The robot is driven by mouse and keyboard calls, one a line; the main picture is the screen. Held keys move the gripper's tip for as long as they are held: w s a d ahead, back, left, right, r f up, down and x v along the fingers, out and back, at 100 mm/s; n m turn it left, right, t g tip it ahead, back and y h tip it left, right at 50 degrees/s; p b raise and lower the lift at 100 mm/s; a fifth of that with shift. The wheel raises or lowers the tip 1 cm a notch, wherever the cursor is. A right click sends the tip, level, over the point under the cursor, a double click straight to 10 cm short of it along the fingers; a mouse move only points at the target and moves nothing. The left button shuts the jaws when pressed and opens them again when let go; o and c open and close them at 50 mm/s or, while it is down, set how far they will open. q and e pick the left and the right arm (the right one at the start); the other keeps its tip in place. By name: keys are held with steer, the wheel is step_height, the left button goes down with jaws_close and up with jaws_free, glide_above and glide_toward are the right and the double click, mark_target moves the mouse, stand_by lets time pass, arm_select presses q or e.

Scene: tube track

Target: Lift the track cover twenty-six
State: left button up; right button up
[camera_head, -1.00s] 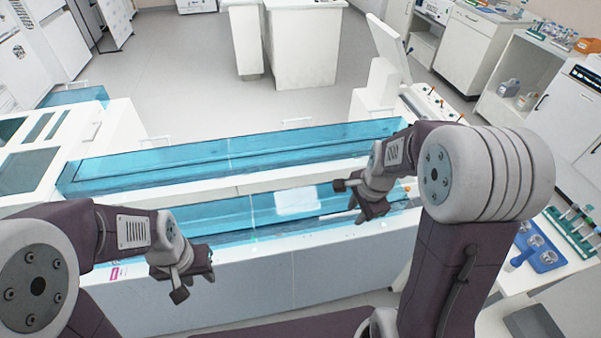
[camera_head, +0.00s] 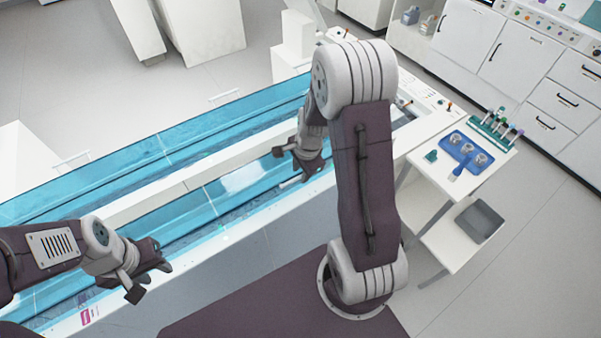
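Two parallel rows of transparent blue track covers run diagonally from lower left to upper right: a far row (camera_head: 195,138) and a near row (camera_head: 195,212). I cannot read a number on any cover, so I cannot tell which is twenty-six. A pale rectangular patch (camera_head: 243,176) shows on the near row. My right gripper (camera_head: 308,172) hangs over the right part of the near row, close to a thin white bar (camera_head: 291,182); contact is unclear. My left gripper (camera_head: 160,266) is over the front edge at lower left. The finger gaps are too small to judge.
A white side table (camera_head: 420,158) at right holds a blue holder with round cups (camera_head: 464,151) and a green tube rack (camera_head: 497,129). A grey bin (camera_head: 480,220) is on its lower shelf. White cabinets (camera_head: 515,55) stand at upper right.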

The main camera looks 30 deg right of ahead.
steer(key=shift+s+d+f, duration=0.15)
steer(key=shift+f, duration=0.25)
jaws_close()
stand_by(1.2)
